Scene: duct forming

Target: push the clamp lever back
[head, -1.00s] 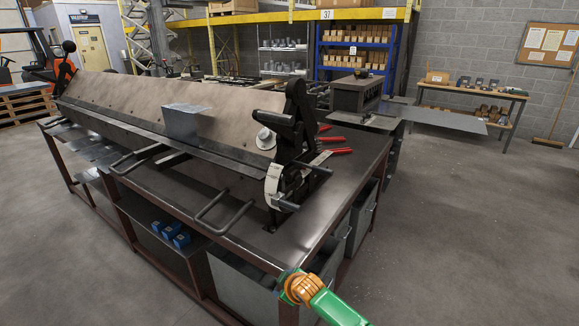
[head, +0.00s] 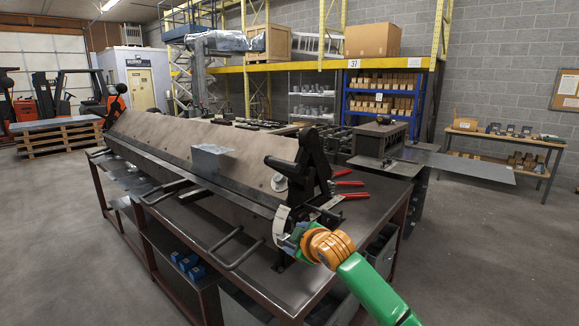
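The sheet-metal brake (head: 190,145) lies along the steel bench. The black clamp lever (head: 315,158) stands roughly upright at its right end, with a dark cylindrical grip (head: 281,164) pointing left. A second black lever with a ball knob (head: 121,88) is at the brake's far left end. My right gripper (head: 291,238), at the end of a green and orange arm, is by the brake's right end, below the lever, in front of the pale curved scale (head: 281,222). Its fingers are too small and hidden to judge, as is any contact. My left gripper is out of view.
A bent sheet piece (head: 211,160) sits on the brake. Red-handled tools (head: 350,184) lie on the bench (head: 375,205) behind the lever. Bar handles (head: 233,250) stick out at the front. Open floor (head: 480,255) lies to the right.

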